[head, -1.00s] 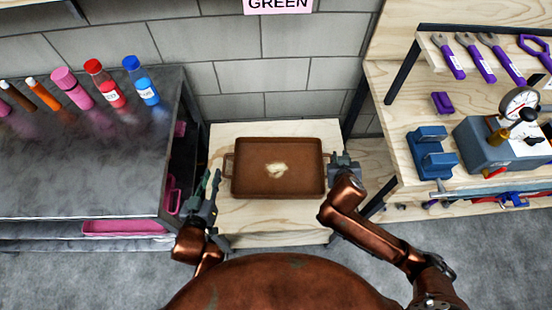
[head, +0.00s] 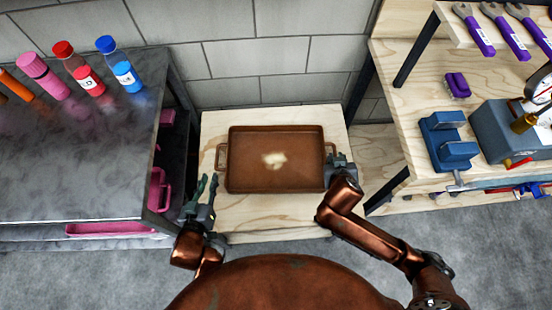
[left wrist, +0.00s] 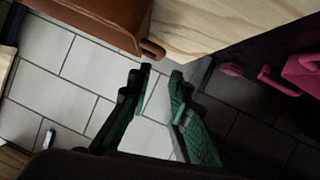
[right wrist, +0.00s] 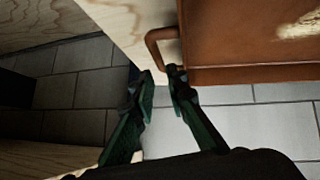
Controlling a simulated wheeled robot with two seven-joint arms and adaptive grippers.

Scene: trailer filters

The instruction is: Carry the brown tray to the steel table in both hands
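The brown tray (head: 250,180), rectangular with a handle at each end and a pale patch on its floor, rests on a light wooden stand (head: 270,213). My left gripper (head: 202,184) is open and empty, just short of the tray's left handle (head: 221,157); in the left wrist view a tray corner and handle (left wrist: 152,48) lie just beyond the fingertips. My right gripper (head: 337,162) is at the right handle; in the right wrist view the handle (right wrist: 153,42) reaches between its slightly parted fingertips (right wrist: 160,72). The steel table (head: 70,175) is at left.
Pink (head: 45,78), red (head: 80,70) and blue (head: 121,65) containers stand along the steel table's back. A wooden workbench (head: 400,100) at right holds a blue vise (head: 447,140) and tools. A block wall closes the back. Grey floor is clear in front.

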